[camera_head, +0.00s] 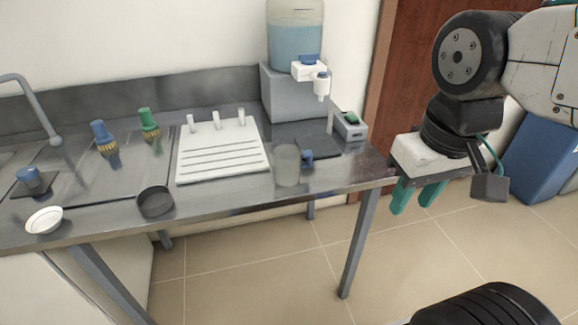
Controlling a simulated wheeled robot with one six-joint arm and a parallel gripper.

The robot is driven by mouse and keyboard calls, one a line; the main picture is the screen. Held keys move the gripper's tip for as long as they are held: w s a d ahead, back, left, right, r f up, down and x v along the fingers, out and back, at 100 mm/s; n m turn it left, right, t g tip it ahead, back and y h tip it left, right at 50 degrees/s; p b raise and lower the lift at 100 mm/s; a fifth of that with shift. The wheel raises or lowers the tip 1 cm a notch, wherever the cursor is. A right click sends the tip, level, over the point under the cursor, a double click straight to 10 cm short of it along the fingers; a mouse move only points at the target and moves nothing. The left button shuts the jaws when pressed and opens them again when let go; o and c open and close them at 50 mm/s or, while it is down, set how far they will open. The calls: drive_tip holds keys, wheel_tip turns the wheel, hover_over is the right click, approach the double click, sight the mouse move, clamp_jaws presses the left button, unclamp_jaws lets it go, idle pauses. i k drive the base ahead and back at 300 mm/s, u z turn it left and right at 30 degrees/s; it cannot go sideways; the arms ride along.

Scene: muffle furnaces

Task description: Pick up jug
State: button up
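A translucent, greyish cylindrical vessel (287,166), which looks like the jug, stands upright near the front right of the metal table (222,200). A small blue part (307,157) shows beside its right side; I cannot tell whether it is attached. My gripper (417,198) has two green fingers pointing down. They are apart with nothing between them. It hangs to the right of the table's right end, clear of the jug.
A water dispenser (294,85) stands behind the jug, with a small grey device (350,125) to its right. A white rack (222,150), dark round dish (155,201), white bowl (44,220) and blue and green taps (149,124) are left.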

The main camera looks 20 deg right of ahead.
sight(293, 165)
drive_tip(key=z, duration=3.15)
drive_tip(key=k, duration=0.9)
drive_tip(key=u, duration=1.5)
